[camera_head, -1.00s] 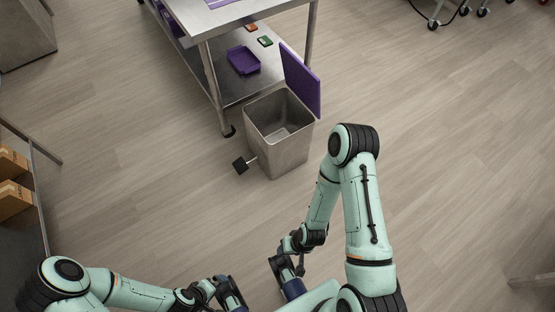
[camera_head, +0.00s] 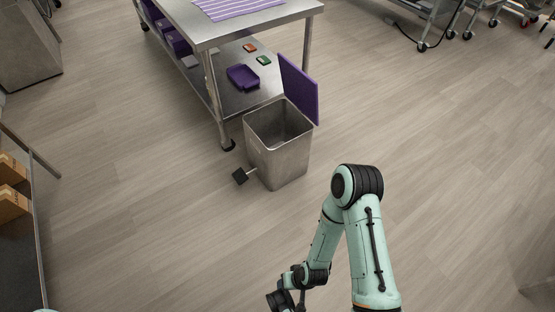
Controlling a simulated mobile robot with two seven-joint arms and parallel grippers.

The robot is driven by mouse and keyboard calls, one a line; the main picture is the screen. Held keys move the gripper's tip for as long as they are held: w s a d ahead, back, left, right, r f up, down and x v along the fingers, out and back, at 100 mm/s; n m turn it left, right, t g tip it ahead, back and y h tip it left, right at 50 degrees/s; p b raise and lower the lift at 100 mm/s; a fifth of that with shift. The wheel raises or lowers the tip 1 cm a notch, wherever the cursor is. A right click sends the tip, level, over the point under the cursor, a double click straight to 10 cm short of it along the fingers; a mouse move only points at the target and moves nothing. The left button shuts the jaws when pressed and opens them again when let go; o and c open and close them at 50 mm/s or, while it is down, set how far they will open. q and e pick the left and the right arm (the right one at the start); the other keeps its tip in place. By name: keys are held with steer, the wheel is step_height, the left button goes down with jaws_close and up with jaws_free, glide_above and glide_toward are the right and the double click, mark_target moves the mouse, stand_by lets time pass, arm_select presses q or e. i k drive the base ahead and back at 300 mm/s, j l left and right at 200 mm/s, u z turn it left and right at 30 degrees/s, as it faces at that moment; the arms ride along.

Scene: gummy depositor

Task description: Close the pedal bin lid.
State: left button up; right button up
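The pedal bin (camera_head: 280,160) is a grey metal box standing on the floor ahead of me, in front of the steel table. Its purple lid (camera_head: 299,88) stands up, hinged open at the back right rim, so the bin mouth is open. A black pedal (camera_head: 239,176) sticks out at its front left. My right gripper (camera_head: 284,301) is low at the bottom edge, well short of the bin and partly cut off; its fingers do not show clearly. My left gripper is out of view.
A steel table (camera_head: 256,22) with a striped purple cloth stands behind the bin. Its lower shelf (camera_head: 230,100) holds a purple tray (camera_head: 243,77) and small red and green items. Cardboard boxes (camera_head: 12,190) sit on a rack at the left. The floor right of the bin is clear.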

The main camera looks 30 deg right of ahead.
mark_target(301, 89)
steer(key=i+l, duration=0.15)
steer(key=l, duration=0.2)
steer(key=i+l, duration=0.15)
steer(key=l, duration=0.2)
steer(key=i+l, duration=0.2)
steer(key=l, duration=0.15)
